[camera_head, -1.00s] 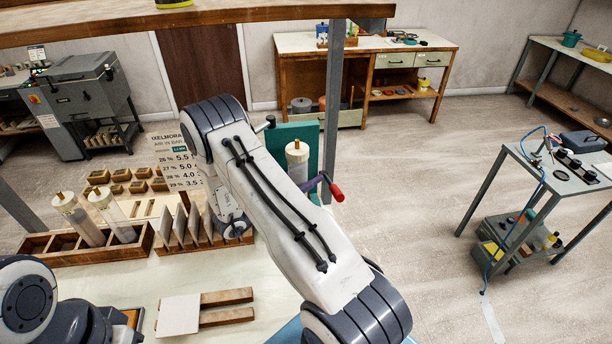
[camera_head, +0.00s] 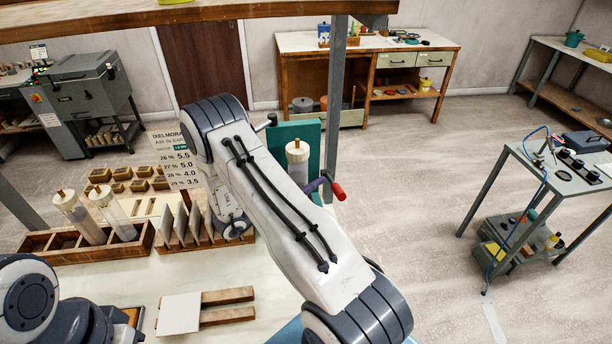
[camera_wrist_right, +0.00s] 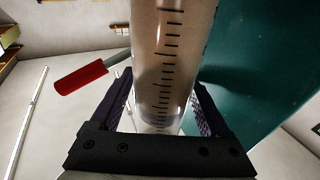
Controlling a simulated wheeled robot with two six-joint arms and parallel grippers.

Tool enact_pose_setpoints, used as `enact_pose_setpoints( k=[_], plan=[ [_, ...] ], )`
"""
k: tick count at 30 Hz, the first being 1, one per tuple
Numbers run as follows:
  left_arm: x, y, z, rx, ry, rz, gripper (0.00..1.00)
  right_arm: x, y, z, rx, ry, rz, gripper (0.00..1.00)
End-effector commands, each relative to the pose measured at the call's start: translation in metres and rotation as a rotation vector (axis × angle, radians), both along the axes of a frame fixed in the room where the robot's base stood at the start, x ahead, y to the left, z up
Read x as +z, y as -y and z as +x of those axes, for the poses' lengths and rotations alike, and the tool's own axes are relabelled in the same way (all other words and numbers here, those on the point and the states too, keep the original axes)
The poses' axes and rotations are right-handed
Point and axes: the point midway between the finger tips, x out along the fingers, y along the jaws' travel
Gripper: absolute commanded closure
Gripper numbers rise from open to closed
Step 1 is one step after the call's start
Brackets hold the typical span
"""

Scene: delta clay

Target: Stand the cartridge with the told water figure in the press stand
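A pale clear-walled cartridge (camera_head: 297,160) stands upright against the teal press stand (camera_head: 306,132). In the right wrist view the cartridge (camera_wrist_right: 168,60) shows black scale marks, and no water figure is readable on it. My right gripper (camera_wrist_right: 163,82) has a finger on each side of the cartridge, with the tips close against its walls. My right arm hides the stand's base and most of this gripper in the head view. Two more cartridges, the left one (camera_head: 78,214) and the right one (camera_head: 114,214), lean in a wooden rack (camera_head: 70,255). My left gripper is out of view.
The red-handled lever (camera_head: 338,191) sticks out right of the cartridge, and its red grip (camera_wrist_right: 82,77) shows in the wrist view. A sign (camera_head: 172,158) pairs percentages with air pressures. Upright boards stand in a wooden holder (camera_head: 190,241). A white tile (camera_head: 179,313) lies in front.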

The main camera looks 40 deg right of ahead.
Motion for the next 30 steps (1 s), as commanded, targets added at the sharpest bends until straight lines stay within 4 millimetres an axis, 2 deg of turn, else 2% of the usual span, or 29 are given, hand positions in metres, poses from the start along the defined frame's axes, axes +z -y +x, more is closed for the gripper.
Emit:
enact_pose_setpoints(
  k=[14, 17, 24, 30],
  plan=[
    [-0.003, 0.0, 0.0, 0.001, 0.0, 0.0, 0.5, -0.002, -0.003, 0.001, 0.003, 0.001, 0.003, 0.04],
    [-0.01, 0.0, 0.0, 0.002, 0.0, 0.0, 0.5, -0.005, -0.014, 0.003, 0.005, 0.003, 0.002, 0.04],
    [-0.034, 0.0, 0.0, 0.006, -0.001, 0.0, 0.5, -0.013, -0.061, 0.007, 0.005, 0.002, 0.001, 0.04],
    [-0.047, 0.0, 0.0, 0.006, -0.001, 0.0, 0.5, -0.015, -0.092, 0.01, 0.003, 0.002, 0.001, 0.04]
  ],
)
